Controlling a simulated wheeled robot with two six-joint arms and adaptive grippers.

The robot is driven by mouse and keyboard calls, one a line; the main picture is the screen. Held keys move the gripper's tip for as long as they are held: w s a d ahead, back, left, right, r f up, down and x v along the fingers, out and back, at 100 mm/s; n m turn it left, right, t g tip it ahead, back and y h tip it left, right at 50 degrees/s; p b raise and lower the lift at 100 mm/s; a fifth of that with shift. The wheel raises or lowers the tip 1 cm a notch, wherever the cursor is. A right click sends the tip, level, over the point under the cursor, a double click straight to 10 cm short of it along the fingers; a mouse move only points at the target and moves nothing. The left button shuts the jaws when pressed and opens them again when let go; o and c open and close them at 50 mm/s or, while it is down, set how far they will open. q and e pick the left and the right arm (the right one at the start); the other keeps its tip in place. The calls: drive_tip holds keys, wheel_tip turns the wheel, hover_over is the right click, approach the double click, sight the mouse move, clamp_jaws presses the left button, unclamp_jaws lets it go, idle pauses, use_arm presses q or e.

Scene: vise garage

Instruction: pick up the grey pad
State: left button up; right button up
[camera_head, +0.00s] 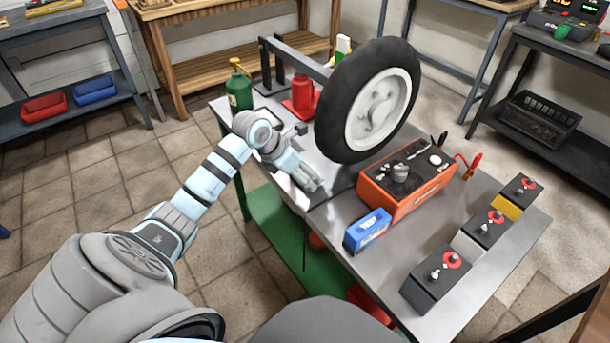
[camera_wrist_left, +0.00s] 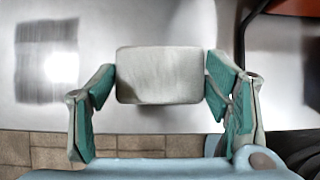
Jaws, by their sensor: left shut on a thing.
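The grey pad (camera_wrist_left: 160,75) is a pale, rounded block between the two fingers in the left wrist view. My left gripper (camera_head: 310,181) is shut on the pad, with green-lined fingers at its left and right sides. In the head view the gripper is over the near left edge of the metal table (camera_head: 340,222), and I cannot make out the pad apart from the fingers. Whether the pad still touches the table is not clear. My right gripper is not in view.
A wheel (camera_head: 338,98) stands behind the gripper. An orange box (camera_head: 402,205) and a blue box (camera_head: 367,231) are to its right. A green canister (camera_head: 239,92) and a red bottle (camera_head: 303,95) stand at the back left. Several dark switch blocks (camera_head: 435,287) line the right side.

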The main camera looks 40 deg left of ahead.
sight(302, 173)
use_arm(q)
drive_tip(key=shift+r, duration=0.4)
wheel_tip(302, 173, up, 3)
drive_tip(key=shift+p, duration=0.65)
drive_tip(key=s+a+p, duration=0.2)
drive_tip(key=s+p, duration=0.3)
drive_tip(key=s, duration=0.3)
drive_tip(key=s+a+p, duration=0.3)
drive_tip(key=s+p, duration=0.3)
drive_tip(key=s, duration=0.3)
drive_tip(key=shift+s+f, duration=0.15)
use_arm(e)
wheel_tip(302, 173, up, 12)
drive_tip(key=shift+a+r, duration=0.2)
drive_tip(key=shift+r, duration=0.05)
